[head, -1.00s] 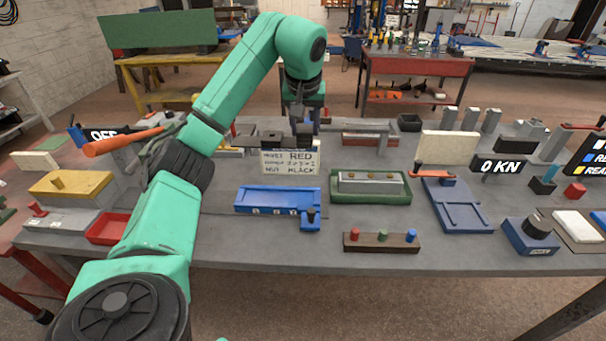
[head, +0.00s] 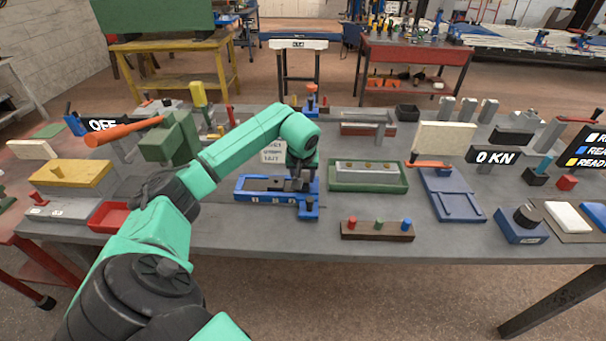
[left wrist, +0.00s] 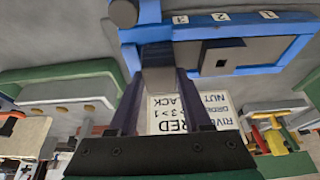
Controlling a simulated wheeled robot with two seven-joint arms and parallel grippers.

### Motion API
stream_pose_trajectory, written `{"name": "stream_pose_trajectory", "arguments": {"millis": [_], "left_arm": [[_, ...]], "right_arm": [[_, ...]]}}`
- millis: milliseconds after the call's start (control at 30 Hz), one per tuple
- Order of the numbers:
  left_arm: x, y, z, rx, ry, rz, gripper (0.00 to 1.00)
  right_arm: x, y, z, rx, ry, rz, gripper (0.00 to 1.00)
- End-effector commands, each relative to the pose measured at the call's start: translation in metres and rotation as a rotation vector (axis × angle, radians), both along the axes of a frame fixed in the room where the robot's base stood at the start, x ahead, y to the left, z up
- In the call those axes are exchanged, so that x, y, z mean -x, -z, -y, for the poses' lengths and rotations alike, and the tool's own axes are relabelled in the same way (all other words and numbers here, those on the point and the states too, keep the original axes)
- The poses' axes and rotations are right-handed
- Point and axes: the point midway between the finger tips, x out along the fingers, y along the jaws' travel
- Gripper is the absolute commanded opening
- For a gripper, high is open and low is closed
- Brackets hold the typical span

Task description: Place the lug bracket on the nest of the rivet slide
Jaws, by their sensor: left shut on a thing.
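A green tray (head: 395,187) with a grey bar stands right of the slide. A wooden peg block (head: 378,231) is in front. A red tray (head: 107,215) is at left. Bare bench lies in front of the slide.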

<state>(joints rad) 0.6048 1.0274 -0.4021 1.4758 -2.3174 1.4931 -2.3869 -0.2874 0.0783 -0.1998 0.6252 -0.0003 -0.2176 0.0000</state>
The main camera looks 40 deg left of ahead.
Motion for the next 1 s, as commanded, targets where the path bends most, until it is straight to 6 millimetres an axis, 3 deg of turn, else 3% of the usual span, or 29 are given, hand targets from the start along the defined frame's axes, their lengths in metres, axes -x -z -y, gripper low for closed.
{"name": "stream_pose_trajectory", "arguments": {"millis": [200, 233, 300, 667, 767, 1000], "left_arm": [[-0.001, 0.002, 0.000, 0.000, 0.000, 0.002, 0.00], [0.000, 0.002, 0.000, -0.001, 0.000, 0.001, 0.56], [0.000, 0.001, 0.000, 0.000, 0.000, 0.000, 0.79], [0.000, -0.003, 0.000, 0.000, 0.000, 0.002, 0.79], [0.004, -0.017, 0.003, -0.002, 0.001, 0.006, 0.79], [0.024, -0.077, 0.019, -0.002, 0.000, 0.007, 0.79]], "right_arm": [[0.020, 0.005, 0.001, 0.003, 0.001, -0.032, 0.59], [0.020, 0.004, 0.001, 0.003, 0.001, -0.032, 0.59], [0.018, 0.004, 0.001, 0.002, 0.000, -0.030, 0.59], [0.014, 0.002, 0.001, 0.002, 0.000, -0.022, 0.59], [0.013, 0.007, 0.001, 0.003, 0.000, -0.021, 0.59], [0.011, 0.018, 0.002, 0.003, -0.001, -0.018, 0.59]]}}
